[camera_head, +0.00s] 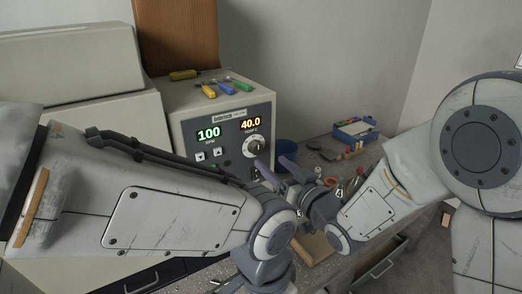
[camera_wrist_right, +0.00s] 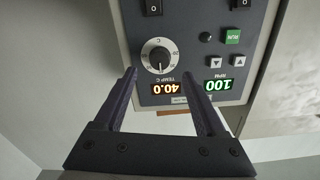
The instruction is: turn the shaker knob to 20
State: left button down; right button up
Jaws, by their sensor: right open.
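The shaker (camera_head: 175,104) is a beige box with a dark front panel. Its round white-ringed knob (camera_head: 254,149) sits under the orange display (camera_head: 250,124), which reads 40.0, TEMP C. In the right wrist view the knob (camera_wrist_right: 158,56) appears upside down, its dark grip pointing roughly toward the display. My right gripper (camera_head: 271,163) is open and empty, facing the panel. In the right wrist view its purple fingertips (camera_wrist_right: 159,73) lie on either side of the knob's line, apparently short of it. My left arm crosses from the left; its gripper is not visible.
A green display (camera_head: 208,134) reads 100 RPM, with two arrow buttons below. Several coloured-handled tools (camera_head: 216,89) lie on top of the shaker. A wall rises behind.

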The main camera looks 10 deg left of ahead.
aim_at(259, 150)
jog(key=p+x, duration=0.2)
jog(key=x, duration=0.4)
jog(key=shift+w+a, duration=0.15)
jog(key=shift+a, duration=0.1)
jog(key=shift+c, duration=0.3)
grip_shut()
jog(key=shift+f+n+b, duration=0.15)
jog(key=shift+n+b, duration=0.25)
jog(key=shift+b, duration=0.3)
jog(key=n+b, duration=0.7)
jog(key=b, duration=0.3)
jog(key=shift+d+f+b, duration=0.1)
jog(key=shift+f+b, duration=0.05)
jog(key=shift+b, duration=0.2)
jog(key=n+b, duration=0.8)
jog(key=b, duration=0.2)
jog(key=shift+w, duration=0.1)
jog(key=shift+r+n+b, duration=0.15)
jog(key=shift+n+b, duration=0.7)
jog(key=shift+n, duration=0.2)
jog(key=shift+r+n+b, duration=0.15)
jog(key=shift+n+b, duration=0.65)
jog(key=shift+n, duration=0.25)
